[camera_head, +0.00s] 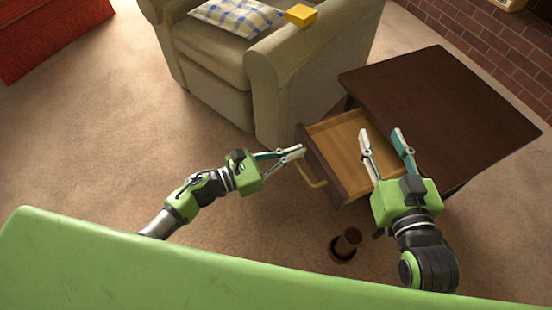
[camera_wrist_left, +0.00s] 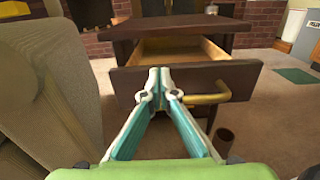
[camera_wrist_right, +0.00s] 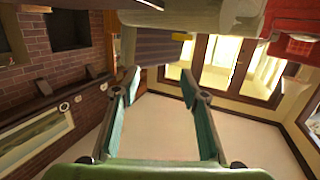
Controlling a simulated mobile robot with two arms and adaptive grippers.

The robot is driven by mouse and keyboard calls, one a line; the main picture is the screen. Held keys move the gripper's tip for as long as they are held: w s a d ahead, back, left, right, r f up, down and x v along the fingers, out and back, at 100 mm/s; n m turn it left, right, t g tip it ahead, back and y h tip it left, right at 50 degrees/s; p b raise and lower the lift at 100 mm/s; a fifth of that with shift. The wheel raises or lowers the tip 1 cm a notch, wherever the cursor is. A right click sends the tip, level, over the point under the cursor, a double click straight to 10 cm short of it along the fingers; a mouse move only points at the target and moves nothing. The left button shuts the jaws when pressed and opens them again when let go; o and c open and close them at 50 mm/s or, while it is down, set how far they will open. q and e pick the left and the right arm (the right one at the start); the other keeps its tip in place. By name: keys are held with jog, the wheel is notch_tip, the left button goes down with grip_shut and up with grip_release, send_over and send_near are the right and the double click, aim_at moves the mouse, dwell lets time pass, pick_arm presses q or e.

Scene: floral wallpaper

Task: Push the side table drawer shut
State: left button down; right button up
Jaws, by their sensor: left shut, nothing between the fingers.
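The dark wood side table (camera_head: 440,100) stands at the right in the head view, with its drawer (camera_head: 345,140) pulled out toward the left. The drawer has a brass handle (camera_head: 312,177) on its front and looks empty inside. In the left wrist view the drawer front (camera_wrist_left: 215,78) is just ahead. My left gripper (camera_head: 300,152) is shut and empty, its tips at or very near the drawer front beside the handle; I cannot tell whether they touch. My right gripper (camera_head: 380,135) is open and empty, appearing over the drawer's near side in the head view.
A beige armchair (camera_head: 210,70) with a plaid cushion (camera_head: 238,16) and a yellow block (camera_head: 301,15) stands behind the drawer. A dark brown cup-like object (camera_head: 346,243) is on the carpet near the table. Open carpet (camera_head: 90,140) lies at the left.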

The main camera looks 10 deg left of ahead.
pick_arm(q)
jog(key=shift+x, duration=0.8)
pick_arm(e)
jog(key=shift+a+r, duration=0.1)
jog(key=shift+r, duration=0.25)
pick_arm(q)
jog(key=shift+w+d, duration=0.1)
pick_arm(e)
jog(key=shift+r, duration=0.1)
